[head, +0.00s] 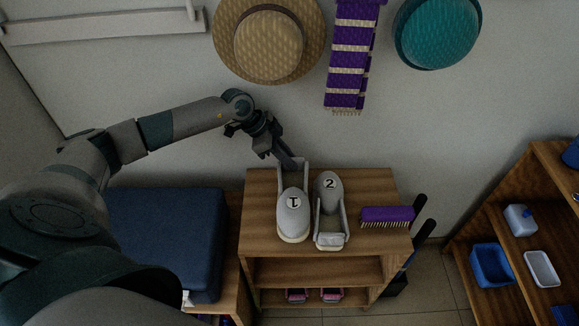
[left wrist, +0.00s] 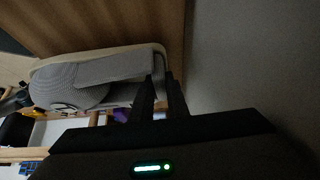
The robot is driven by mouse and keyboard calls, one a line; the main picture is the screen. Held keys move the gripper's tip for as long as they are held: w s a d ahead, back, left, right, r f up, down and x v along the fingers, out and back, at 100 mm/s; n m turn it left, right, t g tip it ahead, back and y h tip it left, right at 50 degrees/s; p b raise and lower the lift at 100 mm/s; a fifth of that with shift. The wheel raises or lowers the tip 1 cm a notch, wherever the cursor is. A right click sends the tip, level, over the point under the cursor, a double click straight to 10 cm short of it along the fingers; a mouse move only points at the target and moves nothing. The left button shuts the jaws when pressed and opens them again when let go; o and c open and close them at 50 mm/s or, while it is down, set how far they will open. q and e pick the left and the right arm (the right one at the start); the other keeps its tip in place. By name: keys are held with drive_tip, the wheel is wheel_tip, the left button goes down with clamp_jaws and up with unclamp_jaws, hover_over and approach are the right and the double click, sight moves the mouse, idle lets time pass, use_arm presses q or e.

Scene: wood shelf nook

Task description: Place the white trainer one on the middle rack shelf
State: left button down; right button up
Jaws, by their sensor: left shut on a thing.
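The white trainer one (head: 293,212), marked "1", is on the top board of the wooden rack (head: 262,246), its toe toward the front. My left gripper (head: 295,164) is at its heel end and shut on it. In the left wrist view the trainer (left wrist: 90,80) lies at the fingertips (left wrist: 160,85). The trainer two (head: 329,192), marked "2", stands just to its right, facing the other way. The middle rack shelf (head: 315,270) shows below the top and its visible part is bare. My right gripper is not in view.
A purple brush (head: 387,215) lies at the top's right side. Pink shoes (head: 297,295) sit on the bottom shelf. A blue cushioned bench (head: 165,235) stands left of the rack. Hats and a purple scarf (head: 350,60) hang on the wall behind. Another shelf unit (head: 510,250) stands at right.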

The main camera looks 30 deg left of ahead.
use_arm(q)
wheel_tip(320, 180, down, 3)
drive_tip(key=shift+r, duration=0.1)
drive_tip(key=shift+w+a+f, duration=0.1)
drive_tip(key=shift+w+f, duration=0.05)
drive_tip(key=shift+f, duration=0.35)
drive_tip(key=c, duration=1.7)
unclamp_jaws()
drive_tip(key=v, duration=1.2)
